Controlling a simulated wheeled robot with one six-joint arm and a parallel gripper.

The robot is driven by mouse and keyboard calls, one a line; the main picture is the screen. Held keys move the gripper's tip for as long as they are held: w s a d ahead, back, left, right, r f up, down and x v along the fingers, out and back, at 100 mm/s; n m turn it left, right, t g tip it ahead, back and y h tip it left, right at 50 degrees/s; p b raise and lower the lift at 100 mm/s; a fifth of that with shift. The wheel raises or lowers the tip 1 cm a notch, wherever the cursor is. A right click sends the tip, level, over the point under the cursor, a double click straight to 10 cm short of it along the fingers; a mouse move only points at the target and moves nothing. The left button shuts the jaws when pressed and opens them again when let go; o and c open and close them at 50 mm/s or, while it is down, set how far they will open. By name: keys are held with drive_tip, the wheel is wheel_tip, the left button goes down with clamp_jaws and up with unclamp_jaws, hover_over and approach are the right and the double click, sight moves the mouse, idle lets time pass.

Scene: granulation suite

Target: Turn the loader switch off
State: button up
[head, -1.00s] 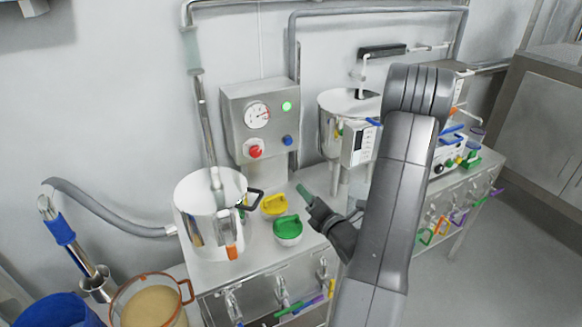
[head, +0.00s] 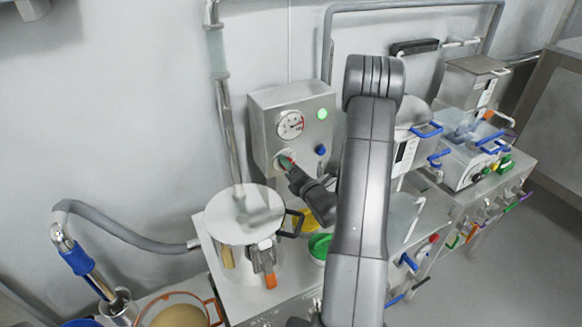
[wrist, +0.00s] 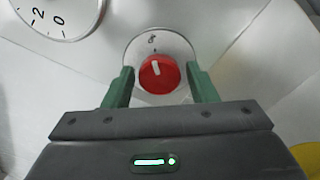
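The loader switch is a red round knob with a white mark (wrist: 159,73) on a pale round plate (wrist: 178,46) in the wrist view. The white mark points up, tilted slightly left. Lettering shows on the plate above the knob, too small to read surely. My gripper (wrist: 160,88) is open, its green fingers on either side of the knob, with gaps showing. In the head view my gripper (head: 284,161) is at the front of the grey control box (head: 262,128), covering most of the knob. A green lamp (head: 322,114) on the box is lit.
A pressure gauge (head: 290,124) sits above the knob, and a blue knob (head: 320,150) is to its right. A steel pot (head: 236,232) with a black handle stands below left. A green-lidded bowl (head: 319,247) stands under my arm.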

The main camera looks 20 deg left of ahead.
drive_tip(key=c, duration=0.7)
drive_tip(key=shift+f+n+b, duration=0.1)
drive_tip(key=shift+n+b, duration=0.2)
drive_tip(key=shift+b, duration=0.3)
drive_tip(key=n+b, duration=1.7)
drive_tip(key=b, duration=1)
drive_tip(key=shift+s+a+b, duration=0.1)
drive_tip(key=shift+b, duration=0.2)
drive_tip(key=shift+r+n, duration=0.2)
drive_tip(key=shift+n, duration=0.1)
drive_tip(key=o, duration=1)
